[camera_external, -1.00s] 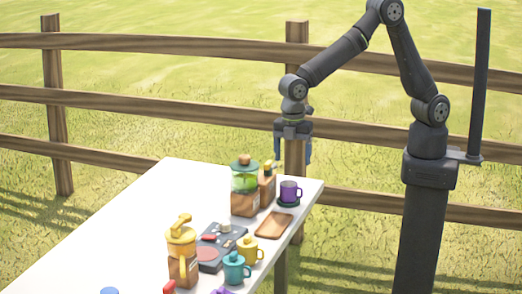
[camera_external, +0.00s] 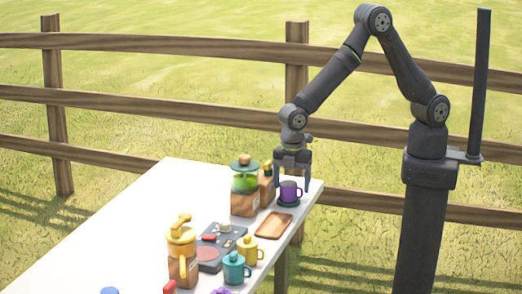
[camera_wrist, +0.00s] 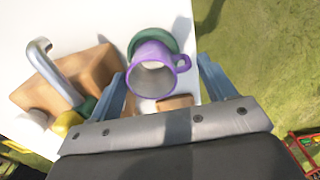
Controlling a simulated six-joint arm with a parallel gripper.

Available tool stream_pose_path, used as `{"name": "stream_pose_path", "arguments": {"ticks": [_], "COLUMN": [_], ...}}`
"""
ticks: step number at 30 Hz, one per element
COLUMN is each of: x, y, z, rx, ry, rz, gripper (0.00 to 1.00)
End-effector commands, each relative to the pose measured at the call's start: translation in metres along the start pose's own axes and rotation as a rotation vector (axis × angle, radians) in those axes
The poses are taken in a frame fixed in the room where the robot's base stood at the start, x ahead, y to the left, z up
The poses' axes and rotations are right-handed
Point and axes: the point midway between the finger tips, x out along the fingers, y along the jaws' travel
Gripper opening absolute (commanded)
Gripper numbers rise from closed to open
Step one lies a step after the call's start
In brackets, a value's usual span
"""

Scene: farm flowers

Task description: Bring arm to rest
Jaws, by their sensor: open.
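My gripper (camera_external: 292,180) is open above the right back corner of the white table (camera_external: 130,210). Its fingers reach down around the level of the purple mug (camera_external: 290,191), which stands upright on a dark green coaster (camera_external: 289,203). In the wrist view, the purple mug (camera_wrist: 155,70) shows between the two blue fingers of my gripper (camera_wrist: 163,82), with its open top facing the camera and its handle to the right. I cannot tell whether a finger touches it. The green coaster (camera_wrist: 148,36) lies beneath it.
A green-lidded jar (camera_external: 245,185) and a wooden block dispenser (camera_external: 267,186) stand just left of the mug. A wooden tray (camera_external: 274,225) lies in front. A yellow mug (camera_external: 249,250), a teal mug (camera_external: 236,268) and a yellow-topped dispenser (camera_external: 182,250) stand nearer. The table's left part is clear.

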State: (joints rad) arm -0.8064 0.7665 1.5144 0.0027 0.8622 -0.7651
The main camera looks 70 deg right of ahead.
Motion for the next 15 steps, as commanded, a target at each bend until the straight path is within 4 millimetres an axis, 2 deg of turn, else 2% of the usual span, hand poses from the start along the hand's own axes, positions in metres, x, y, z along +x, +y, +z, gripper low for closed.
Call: {"name": "stream_pose_path", "arguments": {"ticks": [1,4,9,15], "x": [0.012,0.030,0.002,-0.011], "y": [-0.001,-0.001,0.000,0.000], "z": [0.001,0.001,-0.001,0.000], "rx": [0.000,0.000,0.000,0.000], "ry": [-0.003,-0.003,0.003,0.001], "rz": [-0.003,-0.003,0.002,0.000], "gripper": [0.76,0.76,0.76,0.76]}}
